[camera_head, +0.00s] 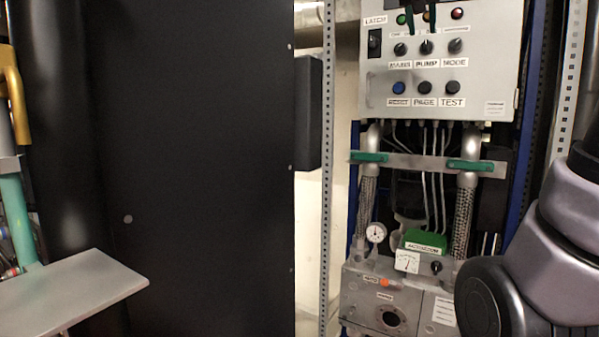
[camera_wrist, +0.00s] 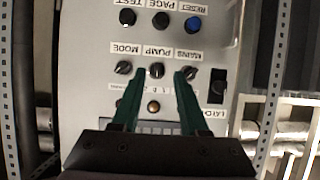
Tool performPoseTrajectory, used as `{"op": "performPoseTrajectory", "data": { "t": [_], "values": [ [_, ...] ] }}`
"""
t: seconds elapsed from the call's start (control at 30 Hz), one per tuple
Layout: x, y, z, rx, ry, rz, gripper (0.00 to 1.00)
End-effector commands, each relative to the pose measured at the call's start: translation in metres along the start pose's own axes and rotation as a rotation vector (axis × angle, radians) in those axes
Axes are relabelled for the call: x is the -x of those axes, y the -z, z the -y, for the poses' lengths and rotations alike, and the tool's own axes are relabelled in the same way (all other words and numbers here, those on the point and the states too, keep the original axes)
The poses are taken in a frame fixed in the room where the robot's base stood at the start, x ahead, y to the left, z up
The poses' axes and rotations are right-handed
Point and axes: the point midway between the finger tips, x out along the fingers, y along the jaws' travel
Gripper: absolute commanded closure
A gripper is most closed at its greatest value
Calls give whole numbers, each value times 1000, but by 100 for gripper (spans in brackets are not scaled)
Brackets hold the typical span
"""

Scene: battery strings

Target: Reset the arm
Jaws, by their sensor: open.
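My gripper (camera_wrist: 160,80) is open, with its two green fingers apart and nothing between them. In the wrist view, which shows the panel upside down, its fingertips lie either side of the PUMP knob (camera_wrist: 157,69); I cannot tell if they touch the panel. In the head view its green fingers (camera_head: 421,31) hang in from the top edge, in front of the grey control panel (camera_head: 380,104). The MAINS knob (camera_head: 400,49) and MODE knob (camera_head: 455,46) flank the PUMP knob (camera_head: 426,47).
A black rocker switch (camera_head: 375,43) is at the panel's left. Below are pipes with green-handled valves (camera_head: 369,157), a gauge (camera_head: 376,232) and a metal box (camera_head: 362,292). A large black cabinet face (camera_head: 215,170) and a grey shelf (camera_head: 80,290) fill the left.

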Motion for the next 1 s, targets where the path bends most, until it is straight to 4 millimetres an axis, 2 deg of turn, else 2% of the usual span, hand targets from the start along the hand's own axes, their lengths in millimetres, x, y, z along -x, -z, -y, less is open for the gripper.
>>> {"op": "performPoseTrajectory", "data": {
  "t": [0.17,0.2,0.3,0.4,0.5,0.6,0.7,1.0],
  "values": [
    [4,-116,-10,27,120,226,56],
    [7,-145,-11,29,158,280,56],
    [16,-216,-14,17,256,406,56],
    [27,-274,-16,-9,348,505,56],
    [37,-315,-15,-36,418,570,56],
    [43,-338,-15,-57,461,606,56],
    [45,-346,-14,-65,478,619,56],
    [45,-346,-14,-66,478,619,56]
  ]
}}
